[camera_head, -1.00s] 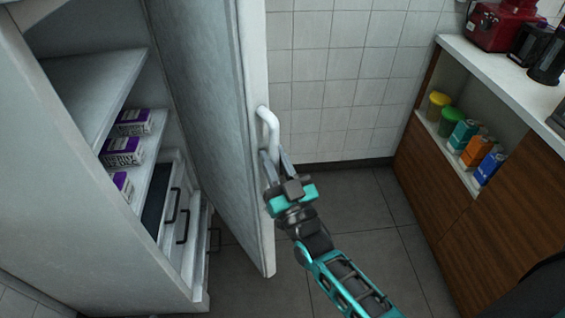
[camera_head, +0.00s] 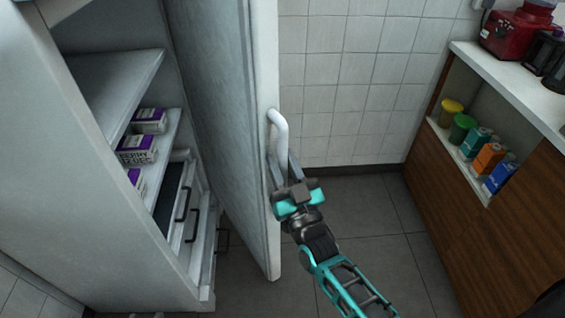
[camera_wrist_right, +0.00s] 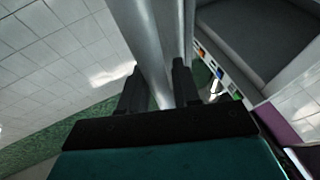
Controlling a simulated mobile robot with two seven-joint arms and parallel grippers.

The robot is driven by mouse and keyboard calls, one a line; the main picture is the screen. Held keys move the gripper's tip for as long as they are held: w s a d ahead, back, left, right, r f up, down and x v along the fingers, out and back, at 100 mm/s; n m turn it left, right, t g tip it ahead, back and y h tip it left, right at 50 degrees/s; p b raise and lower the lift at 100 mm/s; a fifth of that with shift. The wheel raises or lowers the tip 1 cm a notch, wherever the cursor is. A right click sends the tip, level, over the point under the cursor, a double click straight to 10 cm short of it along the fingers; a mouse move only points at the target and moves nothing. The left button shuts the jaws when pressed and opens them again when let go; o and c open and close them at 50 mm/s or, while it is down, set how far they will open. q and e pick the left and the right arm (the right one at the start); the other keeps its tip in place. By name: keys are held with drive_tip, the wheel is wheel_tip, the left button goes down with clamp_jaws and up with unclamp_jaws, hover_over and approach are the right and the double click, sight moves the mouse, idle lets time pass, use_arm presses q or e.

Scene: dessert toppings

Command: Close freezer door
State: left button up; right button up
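The freezer door (camera_head: 235,130) stands open, swung out from the white freezer cabinet (camera_head: 80,200) on the left in the head view. Its white curved handle (camera_head: 281,128) is on the door's outer side near the free edge. My right gripper (camera_head: 282,172) is at the lower part of the handle, one finger on each side. In the right wrist view, the pale handle bar (camera_wrist_right: 144,40) runs between the two dark fingers (camera_wrist_right: 160,88) and fills the gap, so the gripper looks shut on it.
Purple-and-white boxes (camera_head: 137,150) lie on a freezer shelf, above drawers with dark handles (camera_head: 183,204). A wooden counter (camera_head: 470,225) with cups and cartons stands at the right. Dark tiled floor (camera_head: 370,215) between is clear.

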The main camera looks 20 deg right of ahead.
drive_tip(key=v, duration=1.3)
drive_tip(key=shift+b, duration=0.45)
